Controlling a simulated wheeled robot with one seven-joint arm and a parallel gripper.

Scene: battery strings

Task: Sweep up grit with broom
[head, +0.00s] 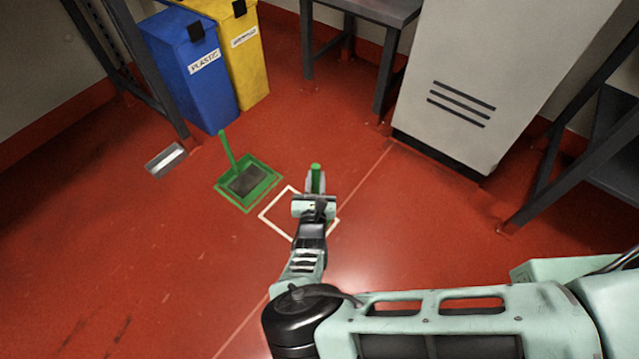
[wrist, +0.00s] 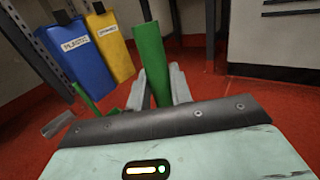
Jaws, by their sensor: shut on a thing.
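My gripper (head: 316,186) is shut on the green handle of the broom (head: 316,173). The handle also stands between the fingers (wrist: 158,92) in the wrist view (wrist: 151,60). The broom's head is hidden behind my arm and gripper. A green dustpan (head: 268,174) with an upright green handle lies on the red floor, left of my gripper and apart from it. A dark grey patch shows in the dustpan; I cannot tell whether it is grit or the pan's own surface. No loose grit can be made out on the floor.
A white outlined square (head: 275,204) on the floor lies partly under my gripper. A blue bin (head: 190,75) and a yellow bin (head: 240,60) stand at the back left. A small metal tray (head: 166,160) lies left. A grey cabinet (head: 480,70) and table legs bound the back right.

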